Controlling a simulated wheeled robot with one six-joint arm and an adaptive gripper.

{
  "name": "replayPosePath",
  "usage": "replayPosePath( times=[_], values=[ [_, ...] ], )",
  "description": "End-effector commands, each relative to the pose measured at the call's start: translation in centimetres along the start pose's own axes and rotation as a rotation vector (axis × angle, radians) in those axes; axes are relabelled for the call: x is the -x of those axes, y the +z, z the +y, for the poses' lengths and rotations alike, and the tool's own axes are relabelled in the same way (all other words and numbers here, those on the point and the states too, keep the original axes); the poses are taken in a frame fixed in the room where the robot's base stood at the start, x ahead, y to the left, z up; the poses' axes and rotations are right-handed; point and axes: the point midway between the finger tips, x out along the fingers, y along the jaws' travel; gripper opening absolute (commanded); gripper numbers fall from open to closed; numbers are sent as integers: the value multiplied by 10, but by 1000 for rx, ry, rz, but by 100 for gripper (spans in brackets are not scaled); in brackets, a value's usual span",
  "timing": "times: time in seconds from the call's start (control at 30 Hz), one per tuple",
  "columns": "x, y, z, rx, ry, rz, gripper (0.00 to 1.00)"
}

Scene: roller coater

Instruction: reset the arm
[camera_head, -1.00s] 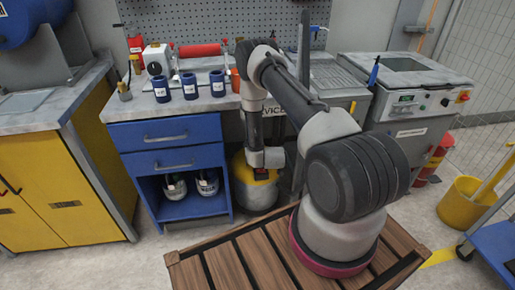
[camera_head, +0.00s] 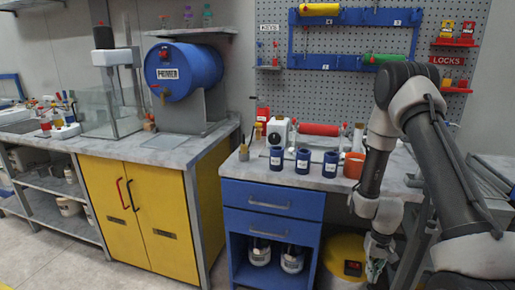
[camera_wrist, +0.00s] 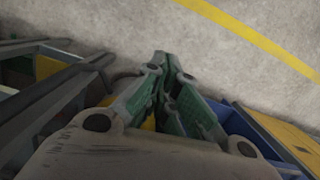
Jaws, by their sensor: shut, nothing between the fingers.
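My arm shows at the right of the head view, bent down in front of the bench's right part. My gripper (camera_head: 376,268) hangs low at its end, beside the yellow drum on the floor. In the wrist view my gripper (camera_wrist: 172,62) has its green-padded fingers brought together at the tips, with nothing seen held between them. The gripper points down toward the grey floor.
A blue drawer cabinet (camera_head: 272,200) with cans below stands left of the gripper. The yellow drum (camera_head: 345,252) is close to it. Blue cups (camera_head: 302,160), an orange cup (camera_head: 353,165) and a red roller (camera_head: 319,130) are on the bench. A yellow cabinet (camera_head: 140,212) stands further left.

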Motion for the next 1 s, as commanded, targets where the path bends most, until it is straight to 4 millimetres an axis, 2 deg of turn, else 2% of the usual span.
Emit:
replayPosePath(
  times=[0.03,0.2,0.4,0.5,0.73,1.0],
  values=[
    [34,8,-3,13,-5,-15,0],
    [134,51,-8,49,-9,-74,0],
    [231,109,-6,92,3,-75,0],
    [271,140,-3,109,11,-49,0],
    [339,201,5,147,25,101,0],
    [393,235,6,175,10,395,0]
  ],
)
